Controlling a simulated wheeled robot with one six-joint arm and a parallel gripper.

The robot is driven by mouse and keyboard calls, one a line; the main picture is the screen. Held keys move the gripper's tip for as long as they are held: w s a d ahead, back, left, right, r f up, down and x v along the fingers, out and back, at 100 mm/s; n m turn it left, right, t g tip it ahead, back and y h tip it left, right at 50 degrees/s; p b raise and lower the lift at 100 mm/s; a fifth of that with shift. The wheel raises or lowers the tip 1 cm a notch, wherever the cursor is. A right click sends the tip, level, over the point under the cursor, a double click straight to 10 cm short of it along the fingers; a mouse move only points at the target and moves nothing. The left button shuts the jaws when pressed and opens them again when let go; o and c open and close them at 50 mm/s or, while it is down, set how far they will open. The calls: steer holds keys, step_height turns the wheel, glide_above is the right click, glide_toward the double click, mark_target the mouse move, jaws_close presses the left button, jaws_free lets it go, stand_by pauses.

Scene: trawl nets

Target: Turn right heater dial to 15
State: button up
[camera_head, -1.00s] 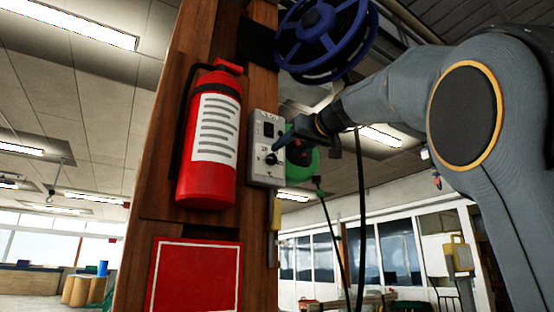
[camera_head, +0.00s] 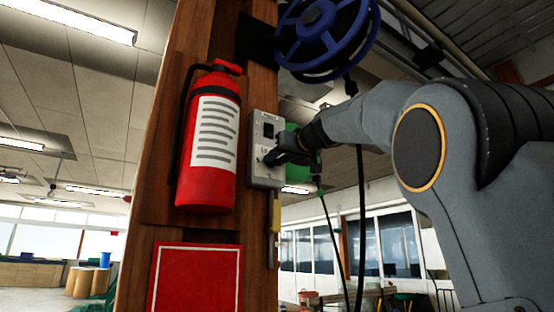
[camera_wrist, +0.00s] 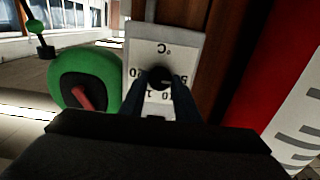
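The heater control is a pale grey box (camera_head: 266,178) on the wooden post, with a dark switch above and a round dial below. In the wrist view the box's face (camera_wrist: 155,42) appears upside down, with a °C mark and numbers around the black dial (camera_wrist: 160,77). My gripper (camera_head: 270,158) is at the dial in the head view and hides most of it. In the wrist view the fingers of my gripper (camera_wrist: 161,88) stand apart, one on each side of the dial. Whether they touch it is unclear. The pointer and its exact setting cannot be read.
A red fire extinguisher (camera_head: 208,140) hangs on the post left of the box. A green round object (camera_wrist: 82,82) is close beside the box. A blue reel (camera_head: 325,35) hangs above, with dark cables dropping past my arm.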

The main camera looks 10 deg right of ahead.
steer(key=c, duration=0.4)
steer(key=shift+o, duration=0.2)
steer(key=m+p, duration=0.7)
steer(key=m, duration=1.6)
steer(key=shift+m, duration=0.4)
steer(key=o, duration=1)
steer(key=shift+o, duration=0.2)
steer(key=shift+s, duration=0.1)
